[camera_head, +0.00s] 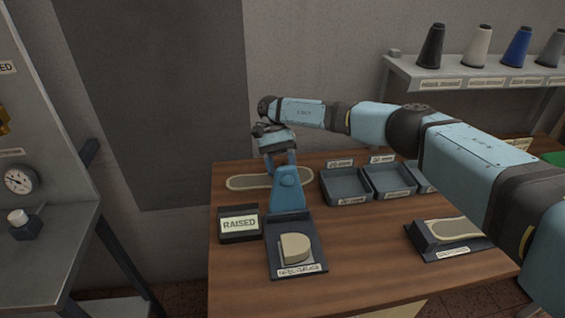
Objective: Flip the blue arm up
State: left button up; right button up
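The blue arm (288,193) stands upright at the back of a dark base plate (311,256) on the wooden bench, with a round pivot near its top. A cream block (295,248) sits on the front of that plate. My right arm reaches in from the right, and its gripper (281,150) points down just over the top of the blue arm. The fingers are small and partly hidden, so I cannot tell whether they touch or grip it. A dark sign reading RAISED (239,224) stands left of the plate. My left gripper is out of view.
A sole-shaped piece (249,182) lies behind the blue arm. A dark stand with a sole shape (455,230) is at right. A shelf (440,80) carries several thread cones. The bench's front middle is clear.

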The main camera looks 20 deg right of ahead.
jog(key=shift+d+r, duration=0.1)
jog(key=shift+r, duration=0.3)
notch_tip(320, 180, up, 20)
jog(key=p, duration=0.3)
jog(key=shift+f, duration=0.1)
dwell(0.4)
